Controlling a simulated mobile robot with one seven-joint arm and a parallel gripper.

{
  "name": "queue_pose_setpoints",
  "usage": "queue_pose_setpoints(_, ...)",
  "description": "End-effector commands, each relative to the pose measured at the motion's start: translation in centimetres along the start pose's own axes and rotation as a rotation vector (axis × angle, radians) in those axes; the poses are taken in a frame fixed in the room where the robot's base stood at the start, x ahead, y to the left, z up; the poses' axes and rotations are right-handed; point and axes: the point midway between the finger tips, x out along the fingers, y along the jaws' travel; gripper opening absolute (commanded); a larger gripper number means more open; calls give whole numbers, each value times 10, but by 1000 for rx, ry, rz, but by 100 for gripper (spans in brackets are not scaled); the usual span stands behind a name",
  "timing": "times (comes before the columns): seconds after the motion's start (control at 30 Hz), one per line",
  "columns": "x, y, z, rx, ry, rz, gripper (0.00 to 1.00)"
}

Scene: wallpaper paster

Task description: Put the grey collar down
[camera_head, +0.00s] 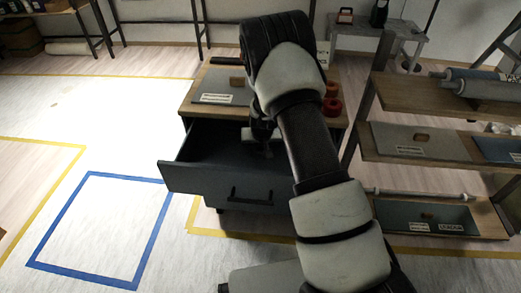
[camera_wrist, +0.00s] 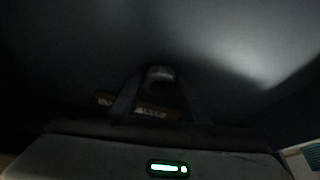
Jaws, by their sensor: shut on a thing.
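My gripper (camera_wrist: 158,90) is shut on the grey collar (camera_wrist: 160,73), a small rounded grey piece between the fingertips in the dark wrist view. In the head view my arm reaches down into the open drawer (camera_head: 222,181) of a cabinet, and the wrist is over the drawer's back part. The collar cannot be made out in the head view. The wrist view is too dark to tell whether the collar touches the drawer floor (camera_wrist: 80,60).
A wooden shelf rack (camera_head: 385,103) with trays and rolls stands at the right. A blue floor square (camera_head: 92,276) lies left. In the wrist view, a labelled wooden piece (camera_wrist: 105,99) lies near the fingers.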

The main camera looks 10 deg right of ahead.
Motion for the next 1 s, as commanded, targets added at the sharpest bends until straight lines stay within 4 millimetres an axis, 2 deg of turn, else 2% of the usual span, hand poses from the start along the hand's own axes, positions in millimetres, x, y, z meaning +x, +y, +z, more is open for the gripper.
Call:
queue_pose_setpoints(0.07,4,0,2,0,0,0,14)
queue_pose_setpoints(0.1,3,0,1,0,0,0,46)
queue_pose_setpoints(0.2,3,0,1,0,-1,0,59)
queue_pose_setpoints(0.47,2,0,1,0,-1,0,59)
queue_pose_setpoints(0.6,-7,0,-1,0,0,0,59)
queue_pose_setpoints(0.67,-17,0,-2,0,1,0,59)
queue_pose_setpoints(1.0,-89,0,-2,-1,1,-1,59)
